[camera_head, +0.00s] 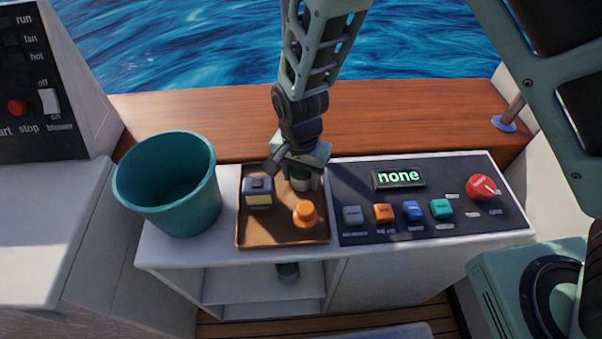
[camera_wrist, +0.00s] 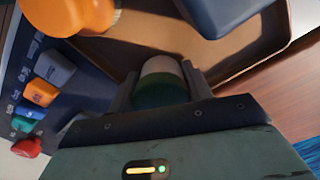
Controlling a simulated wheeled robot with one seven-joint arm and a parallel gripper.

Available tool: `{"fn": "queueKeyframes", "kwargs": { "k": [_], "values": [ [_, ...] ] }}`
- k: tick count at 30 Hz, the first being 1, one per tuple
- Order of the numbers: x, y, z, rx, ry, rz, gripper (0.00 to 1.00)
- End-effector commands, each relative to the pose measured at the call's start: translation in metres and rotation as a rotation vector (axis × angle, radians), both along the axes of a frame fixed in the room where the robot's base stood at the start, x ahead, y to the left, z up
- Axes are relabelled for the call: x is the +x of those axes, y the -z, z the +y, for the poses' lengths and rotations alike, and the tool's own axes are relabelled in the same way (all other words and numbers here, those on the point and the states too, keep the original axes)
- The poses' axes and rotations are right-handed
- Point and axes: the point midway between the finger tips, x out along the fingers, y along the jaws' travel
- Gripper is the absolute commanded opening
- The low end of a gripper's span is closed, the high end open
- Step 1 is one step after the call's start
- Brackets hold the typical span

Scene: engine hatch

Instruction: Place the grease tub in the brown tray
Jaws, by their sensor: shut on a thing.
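The brown tray (camera_head: 283,240) lies on the white counter, left of the dark button panel. My gripper (camera_head: 301,182) is over the tray's back right part, pointing down. It is shut on a small tub with a pale top and dark green lower part, which I take as the grease tub (camera_head: 299,184). The tub shows between the fingers in the wrist view (camera_wrist: 160,82). The tub is within or just above the tray; I cannot tell whether its base touches the tray floor. My gripper hides part of it.
In the tray are a grey-and-yellow box (camera_head: 258,192) at the left and an orange-capped item (camera_head: 305,214) at the front right. A teal bucket (camera_head: 168,185) stands left of the tray. The button panel (camera_head: 430,200) with a red knob (camera_head: 481,188) is to the right.

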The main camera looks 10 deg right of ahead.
Motion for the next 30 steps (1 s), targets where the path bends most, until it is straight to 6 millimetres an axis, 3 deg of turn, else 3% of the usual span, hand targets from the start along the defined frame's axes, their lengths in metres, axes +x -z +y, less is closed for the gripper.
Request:
{"fn": "queueKeyframes", "kwargs": {
  "k": [1, 2, 3, 14, 30],
  "values": [
    [0.0, 0.002, 0.0, 0.0, 0.0, 0.0, 0.24],
    [0.0, 0.002, 0.0, 0.0, 0.0, 0.0, 0.55],
    [0.0, 0.002, 0.0, 0.0, 0.0, 0.0, 0.58],
    [0.0, -0.005, 0.0, 0.001, 0.0, 0.0, 0.58],
    [0.001, -0.103, 0.002, 0.002, -0.001, -0.002, 0.58]
  ]
}}
